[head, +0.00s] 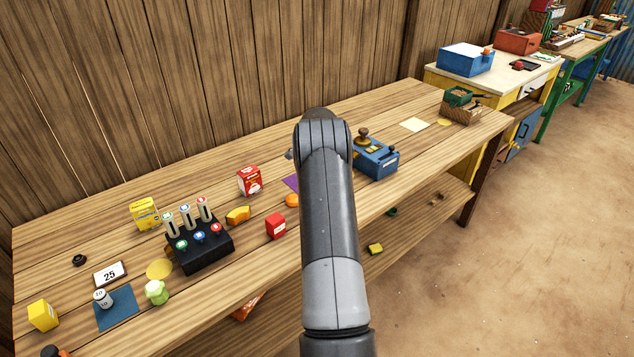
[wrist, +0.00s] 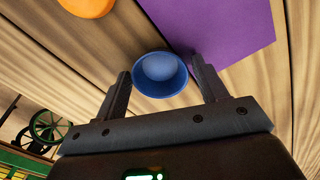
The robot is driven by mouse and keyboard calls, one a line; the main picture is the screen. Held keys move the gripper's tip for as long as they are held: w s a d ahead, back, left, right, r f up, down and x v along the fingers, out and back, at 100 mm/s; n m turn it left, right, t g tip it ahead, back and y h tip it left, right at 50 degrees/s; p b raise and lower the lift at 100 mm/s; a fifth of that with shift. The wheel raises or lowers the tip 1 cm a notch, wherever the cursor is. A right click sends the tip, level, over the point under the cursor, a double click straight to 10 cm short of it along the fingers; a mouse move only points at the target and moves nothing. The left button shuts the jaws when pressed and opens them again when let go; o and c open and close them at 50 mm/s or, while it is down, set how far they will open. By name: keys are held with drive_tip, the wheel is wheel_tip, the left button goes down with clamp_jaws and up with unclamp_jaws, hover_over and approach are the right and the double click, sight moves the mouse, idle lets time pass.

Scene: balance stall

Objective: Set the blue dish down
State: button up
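The blue dish (wrist: 160,75) is small and round, and its hollow inside faces the wrist camera. My gripper (wrist: 160,66) has one finger on each side of it, and the dish fills nearly all the space between the fingertips. The dish looks held by its sides. A purple sheet (wrist: 215,25) lies on the wooden table just beyond the dish. The gap between the dish and the tabletop is hard to judge. In the head view my arm hides the gripper and the dish; only a corner of the purple sheet (head: 290,182) shows.
An orange round thing (wrist: 86,4) lies near the sheet. On the table (head: 400,98), a blue device (head: 376,160) stands right of my arm. A red box (head: 276,226), a red-and-white carton (head: 249,181) and a black rack (head: 205,250) stand to the left.

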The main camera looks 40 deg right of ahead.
drive_tip(key=shift+o, duration=0.5)
drive_tip(key=shift+r, duration=0.1)
wheel_tip(320, 180, up, 12)
drive_tip(key=s+a+r+n+t, duration=0.1)
drive_tip(key=s+a+r+n, duration=0.4)
drive_tip(key=a+r, duration=0.6)
drive_tip(key=s+a+r+n+t, duration=0.2)
drive_tip(key=s+a+r+n, duration=0.25)
drive_tip(key=a+r, duration=0.65)
drive_tip(key=s+a+n+t, duration=0.1)
drive_tip(key=s+a+n, duration=0.5)
drive_tip(key=s+a, duration=0.7)
drive_tip(key=s+a+f+n, duration=0.3)
drive_tip(key=s+a, duration=0.1)
drive_tip(key=s, duration=0.2)
drive_tip(key=s+a+f+n+t, duration=0.1)
drive_tip(key=s+a+f+n, duration=0.1)
drive_tip(key=s+a+n, duration=0.2)
drive_tip(key=shift+s+a+f+t, duration=0.15)
drive_tip(key=shift+s+f+t, duration=0.2)
drive_tip(key=shift+s, duration=0.9)
drive_tip(key=shift+o, duration=0.5)
